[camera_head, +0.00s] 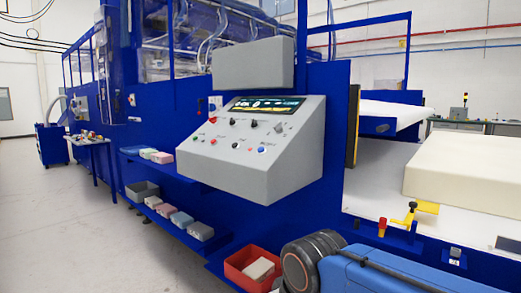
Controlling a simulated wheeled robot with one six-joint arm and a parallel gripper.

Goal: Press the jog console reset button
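The grey jog console (262,170) has a sloped face and is mounted on the blue machine, in the middle of the view. A lit display (265,104) runs along the upper part of its face. Below it are several small knobs and buttons, among them a blue button (261,149), a red button (213,141) and a red knob (212,119). The labels are too small to read, so I cannot tell which is the reset button. My gripper is not in view, and nothing covers the console face.
Blue shelves at the left of the console hold coloured foam blocks (156,156) and bins (142,191). A red bin (252,267) stands below the console. A large cream foam block (470,160) lies on the white conveyor at right. A blue and black arm part fills the lower right. Floor at left is clear.

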